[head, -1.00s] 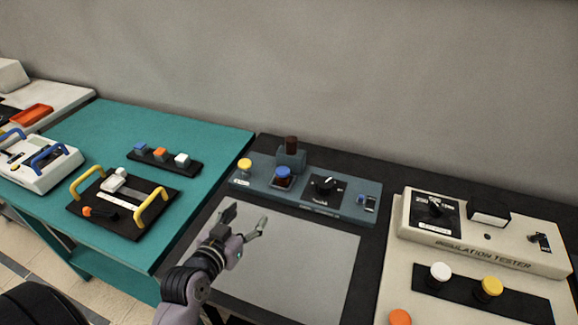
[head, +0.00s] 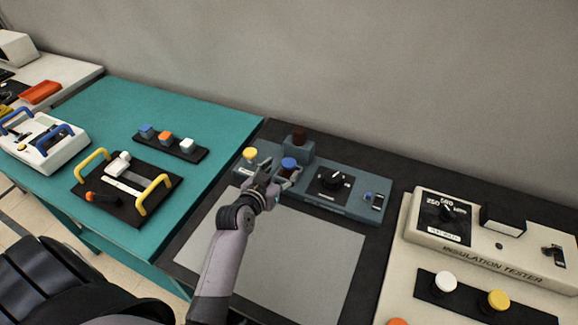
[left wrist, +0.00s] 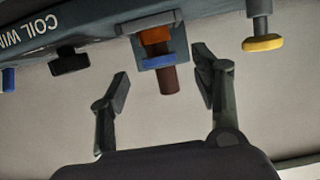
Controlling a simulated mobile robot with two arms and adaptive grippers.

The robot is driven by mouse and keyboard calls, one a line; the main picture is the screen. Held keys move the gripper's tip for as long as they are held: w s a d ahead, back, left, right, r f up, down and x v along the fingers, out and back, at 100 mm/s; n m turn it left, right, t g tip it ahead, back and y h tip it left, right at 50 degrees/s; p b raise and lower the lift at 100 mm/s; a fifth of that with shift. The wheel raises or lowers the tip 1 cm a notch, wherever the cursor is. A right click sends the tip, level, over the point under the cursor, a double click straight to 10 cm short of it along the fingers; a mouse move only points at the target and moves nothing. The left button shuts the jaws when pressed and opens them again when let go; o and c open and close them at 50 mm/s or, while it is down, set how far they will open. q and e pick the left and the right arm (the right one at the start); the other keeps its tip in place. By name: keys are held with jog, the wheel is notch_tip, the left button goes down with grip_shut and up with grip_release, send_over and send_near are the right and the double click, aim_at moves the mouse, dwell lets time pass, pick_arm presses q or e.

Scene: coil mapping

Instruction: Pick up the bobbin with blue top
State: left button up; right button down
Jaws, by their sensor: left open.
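My left gripper (head: 277,176) is open just in front of the bobbin. In the left wrist view the fingers of my left gripper (left wrist: 163,80) are spread, with the blue top between them in the picture; no contact shows. My right gripper is not in view.
A yellow-topped piece (head: 250,155) stands left of the bobbin. A dial (head: 334,180) is on its right. A grey mat (head: 310,250) lies bare in front. A cream insulation tester (head: 480,235) stands right; a teal table (head: 110,105) with fixtures is left.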

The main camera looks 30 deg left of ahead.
aim_at(286, 167)
pick_arm(q)
jog(key=shift+x, duration=0.8)
jog(key=shift+p+x, duration=0.55)
jog(key=shift+x, duration=1.65)
jog(key=shift+c, duration=0.3)
jog(key=c, duration=1.2)
